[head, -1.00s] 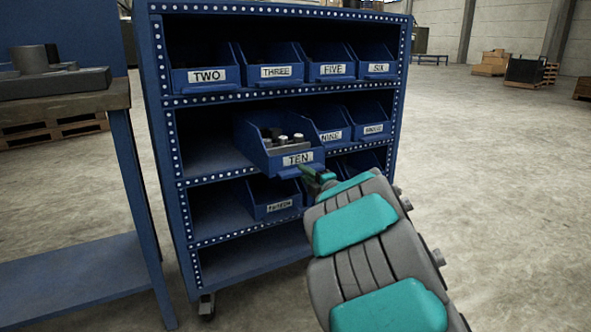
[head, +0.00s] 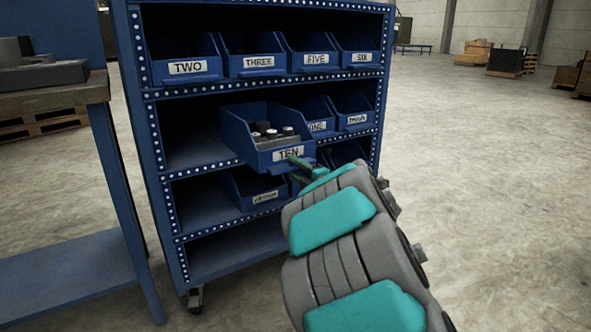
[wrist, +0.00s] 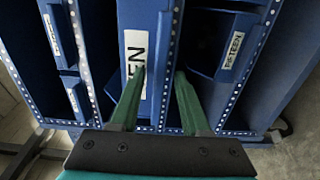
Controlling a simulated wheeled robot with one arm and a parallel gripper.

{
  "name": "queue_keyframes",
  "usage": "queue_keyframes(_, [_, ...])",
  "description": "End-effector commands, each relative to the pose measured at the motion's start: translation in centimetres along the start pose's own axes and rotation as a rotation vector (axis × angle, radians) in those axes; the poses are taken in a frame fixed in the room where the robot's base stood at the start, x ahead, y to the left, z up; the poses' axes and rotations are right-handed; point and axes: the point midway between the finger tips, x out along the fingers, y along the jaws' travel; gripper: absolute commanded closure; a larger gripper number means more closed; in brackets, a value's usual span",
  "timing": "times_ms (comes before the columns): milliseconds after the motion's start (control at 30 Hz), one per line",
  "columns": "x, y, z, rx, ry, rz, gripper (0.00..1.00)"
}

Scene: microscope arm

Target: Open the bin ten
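Bin ten (head: 275,158) is a blue open-topped bin with a white TEN label, holding several dark and metal parts. It sits on the second shelf and sticks out well past the shelf front, beyond its neighbours. My gripper (head: 297,170) is at the lower right of its front. In the wrist view my gripper's two green fingers (wrist: 161,75) are apart, one over the end of the label and the other past the bin's front lip. I see a gap between the fingers. The bin's front in the wrist view (wrist: 145,15) fills the space just ahead of them.
The blue rack (head: 165,205) holds several other labelled bins, including bin two (head: 187,68) above and bin fifteen (wrist: 225,55) in the wrist view. A workbench (head: 55,90) stands at the left. Open concrete floor (head: 480,170) lies to the right.

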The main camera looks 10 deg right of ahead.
Motion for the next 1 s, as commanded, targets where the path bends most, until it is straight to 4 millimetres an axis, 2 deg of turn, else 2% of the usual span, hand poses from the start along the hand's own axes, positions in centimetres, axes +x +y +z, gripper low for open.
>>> queue_keyframes(267, [-0.1,0.0,0.0,0.0,-0.001,0.001,0.53])
queue_keyframes(433, [-0.9,0.1,0.1,-0.001,-0.002,0.0,0.53])
queue_keyframes(567, [-2.4,0.1,0.1,0.001,-0.002,0.0,0.53])
queue_keyframes(800, [-6.2,0.1,0.1,-0.002,-0.004,-0.002,0.53])
queue_keyframes(1000, [-7.8,0.1,0.0,0.0,0.001,0.001,0.53])
